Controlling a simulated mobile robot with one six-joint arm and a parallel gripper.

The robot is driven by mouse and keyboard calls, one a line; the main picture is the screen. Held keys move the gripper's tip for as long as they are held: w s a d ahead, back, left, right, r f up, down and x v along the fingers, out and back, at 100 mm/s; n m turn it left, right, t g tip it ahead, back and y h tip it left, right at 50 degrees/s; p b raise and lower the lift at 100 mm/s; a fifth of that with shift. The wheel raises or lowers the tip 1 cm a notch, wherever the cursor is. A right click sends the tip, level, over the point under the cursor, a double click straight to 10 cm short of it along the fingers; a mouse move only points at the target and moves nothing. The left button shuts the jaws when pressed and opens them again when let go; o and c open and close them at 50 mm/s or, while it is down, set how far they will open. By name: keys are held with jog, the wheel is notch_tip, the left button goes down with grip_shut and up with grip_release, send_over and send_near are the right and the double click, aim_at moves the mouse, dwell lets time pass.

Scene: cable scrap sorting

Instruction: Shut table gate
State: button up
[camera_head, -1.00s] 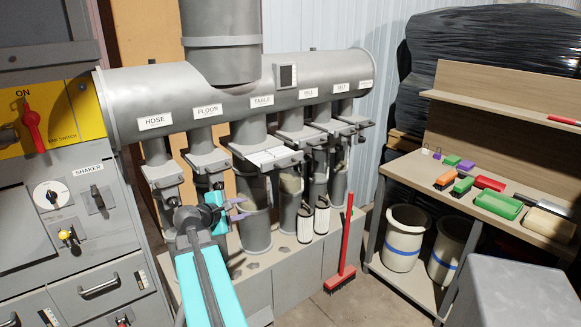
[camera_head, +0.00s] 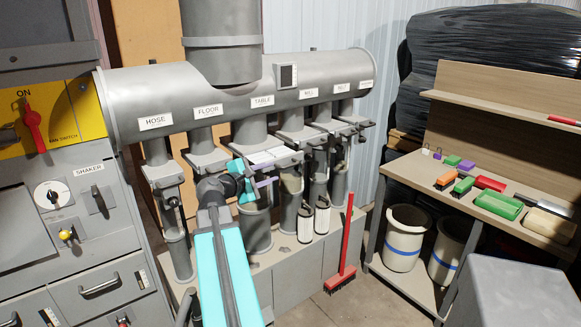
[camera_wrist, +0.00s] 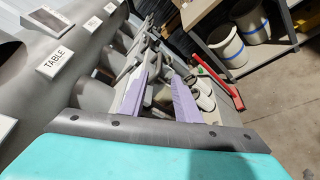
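The table gate (camera_head: 272,156) is a pale flat slide plate in the grey duct branch below the TABLE label (camera_head: 262,101). Much of the plate shows outside the pipe in the head view. My gripper (camera_head: 271,181) is just below and in front of this plate, with its purple fingers pointing right. In the wrist view my gripper (camera_wrist: 160,72) has its two fingers apart with a gap between them. Grey gate parts show beyond the tips. I cannot tell whether a finger touches the gate.
The floor gate (camera_head: 208,160) and hose gate (camera_head: 162,173) are to the left; other gated branches stand close on the right. A red broom (camera_head: 346,245) leans at the low grey base. A workbench (camera_head: 421,178) with brushes and bins stands at right.

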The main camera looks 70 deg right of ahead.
aim_at(288, 167)
jog(key=p+x, duration=0.1)
jog(key=x, duration=1.2)
jog(key=shift+d+f+p, duration=0.1)
jog(key=shift+p, duration=0.3)
grip_shut()
